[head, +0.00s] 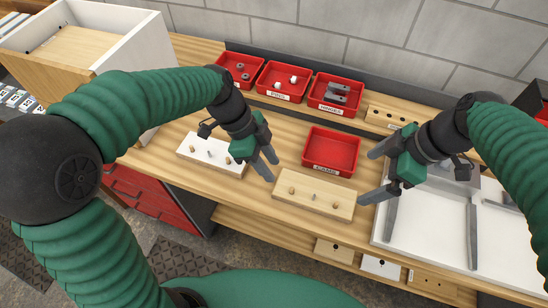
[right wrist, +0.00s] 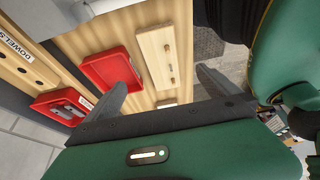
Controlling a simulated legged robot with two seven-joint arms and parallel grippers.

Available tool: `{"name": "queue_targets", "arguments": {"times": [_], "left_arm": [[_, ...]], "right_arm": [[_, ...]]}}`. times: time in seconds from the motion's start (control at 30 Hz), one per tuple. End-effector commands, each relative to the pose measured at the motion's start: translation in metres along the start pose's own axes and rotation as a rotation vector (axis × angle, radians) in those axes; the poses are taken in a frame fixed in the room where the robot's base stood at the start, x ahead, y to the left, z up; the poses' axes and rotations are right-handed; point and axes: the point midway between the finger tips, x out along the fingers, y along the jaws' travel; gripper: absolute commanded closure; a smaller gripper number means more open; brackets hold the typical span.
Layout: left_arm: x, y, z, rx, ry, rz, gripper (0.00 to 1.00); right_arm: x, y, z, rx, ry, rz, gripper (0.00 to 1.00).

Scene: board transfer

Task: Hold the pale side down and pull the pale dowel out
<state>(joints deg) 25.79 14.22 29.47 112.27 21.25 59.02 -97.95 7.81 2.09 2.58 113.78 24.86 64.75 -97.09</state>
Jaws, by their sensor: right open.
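A pale wooden board (head: 300,201) lies flat on the bench, with a pale dowel (head: 291,189) near its left end, another (head: 335,204) near its right end and a grey pin (head: 314,197) between. It also shows in the right wrist view (right wrist: 153,48). A white board (head: 223,166) with similar pegs lies further left. My left gripper (head: 274,171) hangs at the pale board's left end, its two fingers apart and empty. My right gripper (head: 366,179) is wide open and empty, off the board's right end; its fingers (right wrist: 160,90) show in the right wrist view.
An empty red tray (head: 331,151) sits just behind the pale board. Several red bins (head: 283,81) with small parts stand along the back. A white-and-wood box (head: 120,38) is at the far left. A white tray (head: 430,250) with grey bars lies at the right.

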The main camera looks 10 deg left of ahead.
Motion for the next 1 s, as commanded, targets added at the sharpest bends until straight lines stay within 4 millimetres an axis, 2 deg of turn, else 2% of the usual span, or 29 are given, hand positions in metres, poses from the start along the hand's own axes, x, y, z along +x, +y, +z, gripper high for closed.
{"name": "queue_targets", "arguments": {"times": [0.17,0.33,0.43,1.0], "left_arm": [[-0.011,-0.004,-0.016,0.159,0.062,0.017,0.64],[-0.011,-0.004,-0.017,0.168,0.063,0.018,0.64],[-0.01,-0.004,-0.017,0.167,0.062,0.018,0.64],[-0.01,-0.004,-0.016,0.165,0.061,0.017,0.64]], "right_arm": [[0.0,0.0,0.0,-0.001,0.0,0.0,0.0],[0.003,0.0,0.0,-0.001,0.0,-0.001,0.0],[0.013,0.0,0.001,-0.001,0.001,-0.004,0.0],[0.143,-0.002,0.001,0.0,-0.001,-0.006,0.0]]}}
